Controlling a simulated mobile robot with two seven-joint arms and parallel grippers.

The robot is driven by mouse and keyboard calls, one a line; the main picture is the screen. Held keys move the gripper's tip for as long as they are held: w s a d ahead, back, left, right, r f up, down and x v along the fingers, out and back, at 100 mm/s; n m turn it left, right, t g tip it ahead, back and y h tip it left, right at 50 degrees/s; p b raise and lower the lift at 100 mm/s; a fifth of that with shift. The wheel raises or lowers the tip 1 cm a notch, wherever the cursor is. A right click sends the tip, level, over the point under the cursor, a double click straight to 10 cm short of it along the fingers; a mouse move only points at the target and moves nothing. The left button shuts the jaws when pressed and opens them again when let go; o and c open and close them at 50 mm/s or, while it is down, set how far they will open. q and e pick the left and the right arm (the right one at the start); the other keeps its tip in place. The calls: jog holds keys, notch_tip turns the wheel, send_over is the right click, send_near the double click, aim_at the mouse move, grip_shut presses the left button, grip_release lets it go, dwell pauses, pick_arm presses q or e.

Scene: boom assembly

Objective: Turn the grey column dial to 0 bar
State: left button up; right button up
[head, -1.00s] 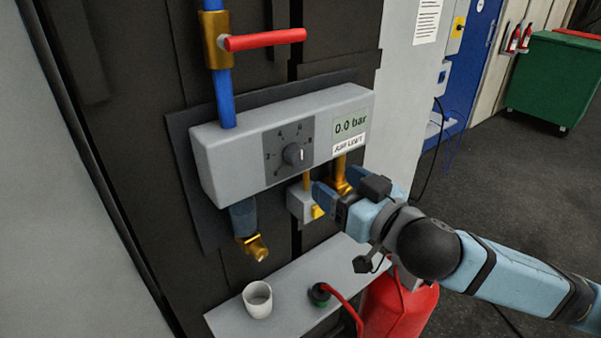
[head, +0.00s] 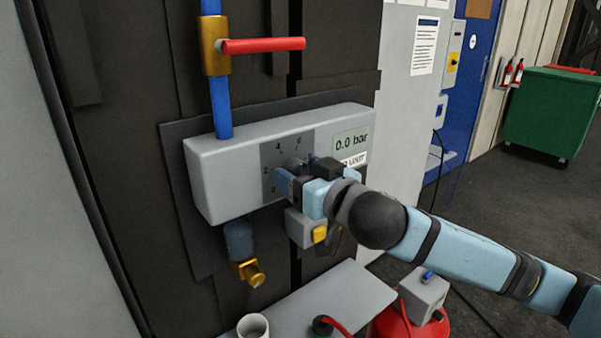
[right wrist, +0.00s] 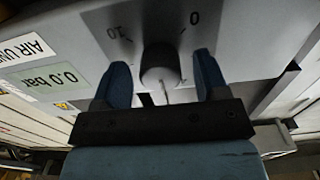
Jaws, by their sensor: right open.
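The grey dial (head: 293,164) sits on the front of the grey wall unit (head: 225,185), largely hidden by my right gripper (head: 287,180) in the head view. In the right wrist view the dial knob (right wrist: 160,66) shows between the two blue fingertips of my right gripper (right wrist: 161,72), with a visible gap on each side. The fingers are open. A pale mark on the knob points down in that picture, away from the "0" and "10" marks, which appear upside down. The display (head: 351,143) reads 0.0 bar. My left gripper is not in view.
A red valve handle (head: 263,45) on a blue pipe (head: 220,95) is above the unit. Below are a brass outlet (head: 250,272), a small box with a yellow button (head: 319,234), and a shelf (head: 345,296) with a white cup (head: 253,327).

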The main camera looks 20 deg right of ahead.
jog(key=shift+w, duration=0.1)
jog(key=c, duration=0.9)
